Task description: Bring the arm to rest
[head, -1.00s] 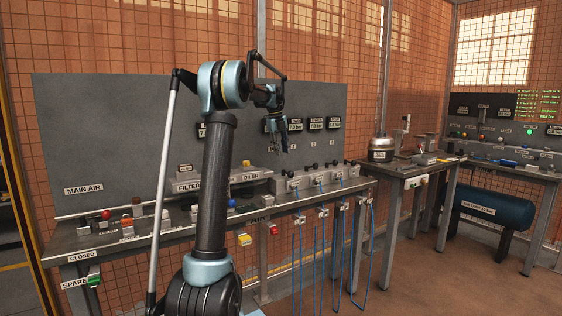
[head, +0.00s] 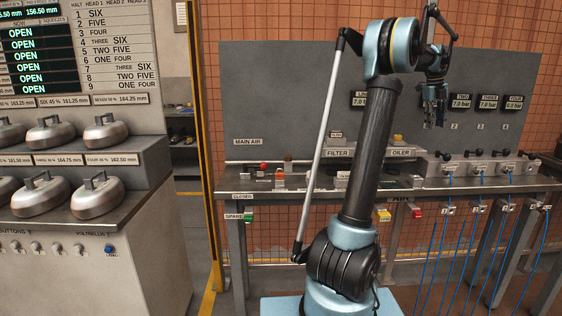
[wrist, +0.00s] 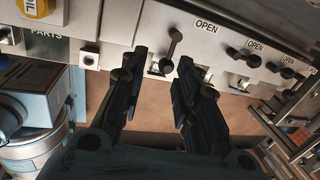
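My arm stands in front of the workbench in the head view, its upper link leaning right and its elbow raised. My gripper (head: 434,118) hangs from the arm's end, fingers pointing down, in front of the grey panel (head: 290,90). In the wrist view my gripper (wrist: 160,62) shows two dark fingers with a clear gap between them and nothing held. Beyond the fingertips is the bench front with small valve levers (wrist: 172,48) labelled OPEN. I cannot tell the exact distance, but no contact shows.
The workbench (head: 270,184) carries coloured knobs and valves, with blue hoses (head: 470,240) hanging at the right. At left, a grey cabinet (head: 110,270) holds several metal stone-shaped weights (head: 45,195) under a display board (head: 30,60). A yellow post (head: 205,130) stands between them.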

